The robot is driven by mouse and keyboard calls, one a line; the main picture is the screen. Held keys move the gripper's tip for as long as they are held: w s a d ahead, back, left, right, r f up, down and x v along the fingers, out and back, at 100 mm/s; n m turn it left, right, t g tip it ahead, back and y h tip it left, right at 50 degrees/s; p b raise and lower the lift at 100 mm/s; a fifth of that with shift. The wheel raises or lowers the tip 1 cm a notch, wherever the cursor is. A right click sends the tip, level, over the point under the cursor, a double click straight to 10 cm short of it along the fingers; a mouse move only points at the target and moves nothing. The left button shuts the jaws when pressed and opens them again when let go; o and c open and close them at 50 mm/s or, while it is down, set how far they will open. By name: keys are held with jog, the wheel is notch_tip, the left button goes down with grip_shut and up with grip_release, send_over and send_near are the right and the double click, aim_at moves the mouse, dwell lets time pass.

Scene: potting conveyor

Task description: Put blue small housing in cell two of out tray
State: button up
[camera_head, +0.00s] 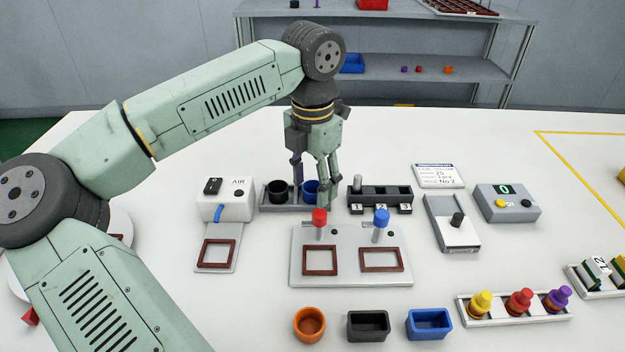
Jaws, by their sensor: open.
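A blue round cup (311,188), which looks like the small blue housing, stands upright in a grey holder (292,208) beside a black cup. A larger blue rectangular box (429,323) stands at the front. My gripper (328,198) points down just right of the blue round cup, with its fingers open and partly covering the cup's right side. I cannot tell whether they touch it. A black rack (380,191) with cells marked 1, 2 and 3 stands right of the gripper; a grey cylinder is at its left end. No tray is clearly marked as the out tray.
A grey fixture with red (319,217) and blue (381,217) knobs stands in front of my gripper. An AIR unit (226,200) is at left. An orange cup (309,324) and black box (368,325) stand in front. Coloured bottles (519,301) stand at right.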

notch_tip(320, 180, up, 12)
jog(key=b, duration=0.1)
dwell(0.5)
